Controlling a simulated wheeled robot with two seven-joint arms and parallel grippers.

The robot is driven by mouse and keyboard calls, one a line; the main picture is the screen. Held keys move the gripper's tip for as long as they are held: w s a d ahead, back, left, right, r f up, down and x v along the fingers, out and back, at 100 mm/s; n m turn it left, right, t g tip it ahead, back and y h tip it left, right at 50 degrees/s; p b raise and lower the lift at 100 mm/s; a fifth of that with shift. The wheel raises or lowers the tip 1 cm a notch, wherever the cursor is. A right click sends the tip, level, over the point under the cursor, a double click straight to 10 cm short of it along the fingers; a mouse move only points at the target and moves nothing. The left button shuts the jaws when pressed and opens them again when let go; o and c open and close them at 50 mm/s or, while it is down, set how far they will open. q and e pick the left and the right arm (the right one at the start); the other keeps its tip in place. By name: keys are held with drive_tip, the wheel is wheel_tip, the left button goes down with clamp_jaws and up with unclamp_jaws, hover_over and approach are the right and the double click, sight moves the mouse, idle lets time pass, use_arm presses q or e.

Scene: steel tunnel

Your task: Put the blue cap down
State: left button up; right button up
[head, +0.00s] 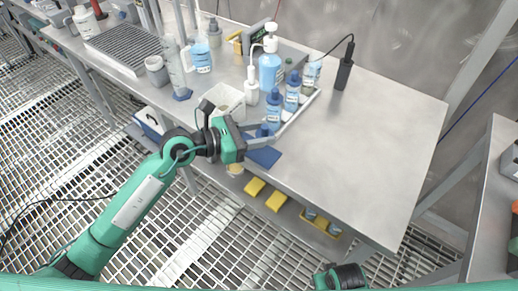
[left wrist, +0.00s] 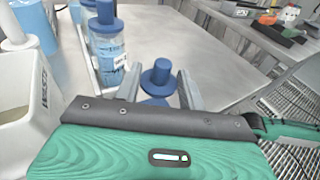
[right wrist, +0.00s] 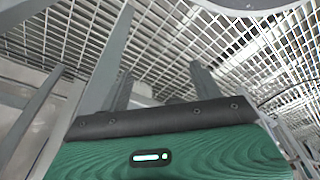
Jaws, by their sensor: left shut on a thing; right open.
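The blue cap (head: 263,131) is between the fingers of my left gripper (head: 270,134), which is shut on it near the front edge of the steel table. In the left wrist view the cap (left wrist: 157,76) shows its round knob top, upright between the fingers. I cannot tell whether the cap touches the table. My right gripper (right wrist: 163,88) is open and empty, with floor grating behind it in the right wrist view.
Blue-capped bottles (head: 273,107) stand in a tray just behind the left gripper. A white square container (head: 224,99) stands to its left. A black handheld device (head: 344,70) stands farther back. The table's right part (head: 385,130) is clear. Yellow blocks (head: 276,201) lie below the table.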

sight(259, 155)
use_arm(q)
wheel_tip(259, 155, down, 5)
drive_tip(key=shift+f+b, duration=0.15)
drive_tip(key=shift+b, duration=0.25)
drive_tip(key=shift+f, duration=0.3)
use_arm(e)
drive_tip(key=shift+w+r, duration=0.2)
drive_tip(key=shift+r, duration=0.9)
use_arm(q)
drive_tip(key=shift+f, duration=0.2)
use_arm(e)
drive_tip(key=shift+f, duration=0.15)
use_arm(q)
drive_tip(key=o, duration=1)
drive_tip(key=shift+o, duration=0.2)
use_arm(e)
drive_tip(key=shift+r, duration=0.25)
use_arm(q)
drive_tip(key=shift+r, duration=0.2)
use_arm(e)
drive_tip(key=shift+r, duration=0.1)
